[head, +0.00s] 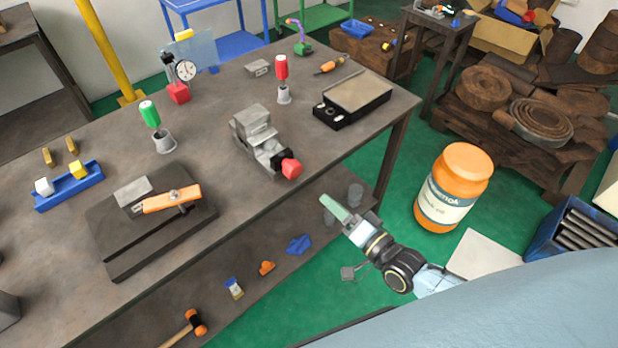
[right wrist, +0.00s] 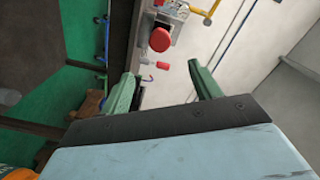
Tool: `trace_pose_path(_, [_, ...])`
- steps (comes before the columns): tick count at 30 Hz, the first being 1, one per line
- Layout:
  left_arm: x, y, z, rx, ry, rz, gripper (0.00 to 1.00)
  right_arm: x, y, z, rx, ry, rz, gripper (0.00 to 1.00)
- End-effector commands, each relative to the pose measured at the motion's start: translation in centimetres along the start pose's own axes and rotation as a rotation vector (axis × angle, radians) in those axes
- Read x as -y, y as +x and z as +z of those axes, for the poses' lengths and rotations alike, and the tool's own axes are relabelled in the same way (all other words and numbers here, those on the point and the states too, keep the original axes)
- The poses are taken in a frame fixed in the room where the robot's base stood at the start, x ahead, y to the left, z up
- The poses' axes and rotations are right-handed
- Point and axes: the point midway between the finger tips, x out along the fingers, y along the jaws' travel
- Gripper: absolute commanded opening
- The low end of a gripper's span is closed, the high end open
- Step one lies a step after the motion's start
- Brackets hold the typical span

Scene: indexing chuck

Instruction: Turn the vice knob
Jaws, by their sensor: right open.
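The vice (head: 258,138) is a grey metal block on the workbench, near its front edge. Its red knob (head: 291,168) points toward the front edge. The knob also shows in the right wrist view (right wrist: 160,39), ahead of my fingers and slightly left of the middle between them. My right gripper (head: 335,208) is off the bench's front edge, to the lower right of the knob and apart from it. In the right wrist view its two green fingers (right wrist: 164,90) are spread with nothing between them. My left gripper is not in view.
The workbench (head: 215,115) holds a dark plate with an orange-handled clamp (head: 172,199), a flat grey block on a black base (head: 355,95), and green and red-handled tools. A lower shelf holds small items. A large orange jar (head: 455,187) stands right of my right arm.

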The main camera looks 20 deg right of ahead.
Motion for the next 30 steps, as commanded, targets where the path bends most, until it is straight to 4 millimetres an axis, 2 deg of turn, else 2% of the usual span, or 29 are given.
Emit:
trace_pose_path(17, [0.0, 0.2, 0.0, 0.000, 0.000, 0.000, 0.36, -0.1, 0.1, 0.1, -0.002, -0.021, 0.001, 0.63])
trace_pose_path(23, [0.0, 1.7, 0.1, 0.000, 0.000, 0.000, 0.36, -0.3, 0.5, 0.3, -0.016, -0.242, 0.010, 0.63])
trace_pose_path(30, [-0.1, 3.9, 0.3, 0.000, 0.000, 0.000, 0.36, -0.2, 1.1, 0.6, -0.025, -0.649, 0.027, 0.63])
